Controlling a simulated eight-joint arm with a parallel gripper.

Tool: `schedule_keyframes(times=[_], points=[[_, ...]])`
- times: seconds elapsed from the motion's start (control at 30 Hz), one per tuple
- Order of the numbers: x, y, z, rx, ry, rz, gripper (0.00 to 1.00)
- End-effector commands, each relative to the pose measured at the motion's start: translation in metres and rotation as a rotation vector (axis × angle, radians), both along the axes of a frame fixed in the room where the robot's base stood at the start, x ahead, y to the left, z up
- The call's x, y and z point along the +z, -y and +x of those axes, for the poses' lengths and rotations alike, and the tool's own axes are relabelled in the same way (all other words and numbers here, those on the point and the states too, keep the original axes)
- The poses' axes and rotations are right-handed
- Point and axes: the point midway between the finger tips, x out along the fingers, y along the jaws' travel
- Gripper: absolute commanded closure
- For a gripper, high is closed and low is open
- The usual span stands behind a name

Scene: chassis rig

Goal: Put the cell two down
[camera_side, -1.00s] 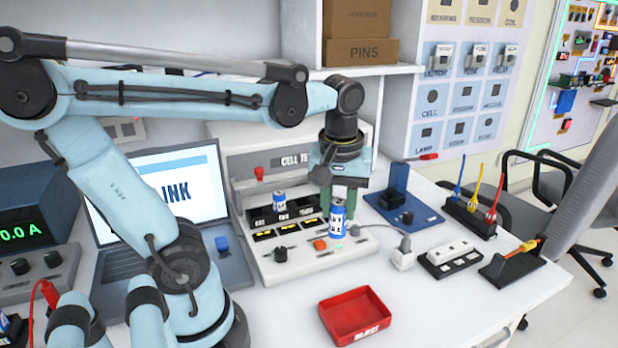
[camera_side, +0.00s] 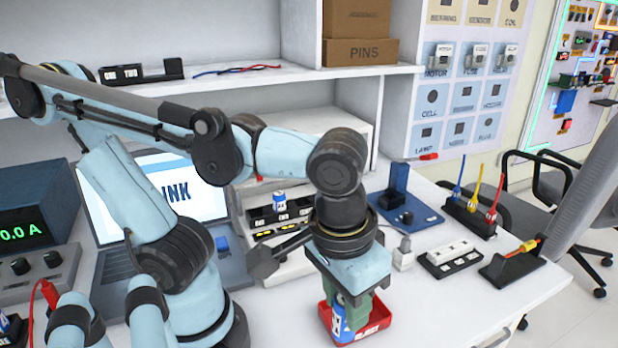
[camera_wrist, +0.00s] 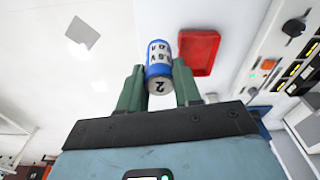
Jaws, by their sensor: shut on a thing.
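My gripper (camera_side: 352,312) is shut on cell two, a blue and white cell (camera_side: 338,322). In the wrist view the gripper (camera_wrist: 160,82) has green fingers on both sides of the cell (camera_wrist: 158,60), and a 2 shows on its near end. The open red tray (camera_side: 380,322) lies on the bench. In the side view gripper and cell overlap the tray; in the wrist view the tray (camera_wrist: 200,54) shows just right of the cell. I cannot tell the height between them. A similar cell (camera_side: 279,201) stands in the cell tester (camera_side: 252,218).
A black holder labelled ONE and TWO (camera_side: 142,72) is on the shelf. The laptop (camera_side: 165,195) stands at left. A blue stand (camera_side: 398,205), a white socket strip (camera_side: 450,256) and a tool rest (camera_side: 512,260) are at right. The bench front right of the tray is clear.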

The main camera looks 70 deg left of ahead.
Motion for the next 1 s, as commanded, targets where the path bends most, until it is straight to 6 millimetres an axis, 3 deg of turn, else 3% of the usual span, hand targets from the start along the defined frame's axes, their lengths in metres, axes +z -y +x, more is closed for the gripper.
schedule_keyframes(times=[0.6,1.0], points=[[-0.059,-0.074,0.067,0.005,0.001,0.001,1.00],[-0.080,-0.084,0.075,-0.001,0.000,0.000,1.00]])
